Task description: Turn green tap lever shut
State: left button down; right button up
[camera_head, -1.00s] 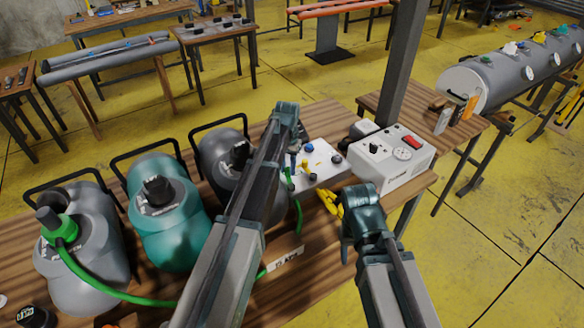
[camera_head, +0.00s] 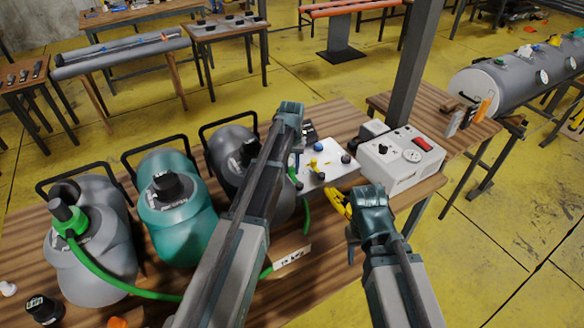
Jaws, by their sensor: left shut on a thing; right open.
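The white tap block (camera_head: 322,172) stands on the wooden bench, with a yellow lever (camera_head: 315,163) and dark knobs on top. A green hose (camera_head: 306,218) runs up to its left end, where a bit of green (camera_head: 293,178) shows beside my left arm. My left gripper (camera_head: 296,163) points down at that end of the block, shut on what seems to be the green tap lever. My arm hides most of the lever and the grip, so its angle cannot be told. My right gripper (camera_head: 352,250) is open and empty, in front of the block near the bench edge.
A grey-white box (camera_head: 400,160) with a red switch stands right of the block. A dark post (camera_head: 418,75) rises behind.

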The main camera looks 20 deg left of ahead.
aim_at(291, 169)
pick_arm(q)
jog(key=c, duration=0.6)
grip_release()
jog(key=shift+c, duration=0.2)
jog(key=shift+r, duration=0.1)
notch_tip(291, 169, up, 14)
jog(key=p, duration=1.3)
jog(key=shift+f+p, duration=0.25)
jog(key=shift+p, duration=0.15)
jog(key=s+d+f+m+b, duration=0.1)
jog(key=s+d, duration=0.3)
jog(key=s, duration=0.5)
jog(key=s+d+f+m+b, duration=0.2)
jog(key=s+d, duration=0.3)
jog(key=s, duration=0.4)
jog(key=s+d+f+m+y+b, duration=0.1)
jog(key=s+d, duration=0.3)
jog(key=s, duration=0.5)
jog(key=shift+s+d+f+m+b, duration=0.15)
jog(key=shift+d+f+m+b, duration=0.2)
jog(key=shift+f+m+b, duration=0.35)
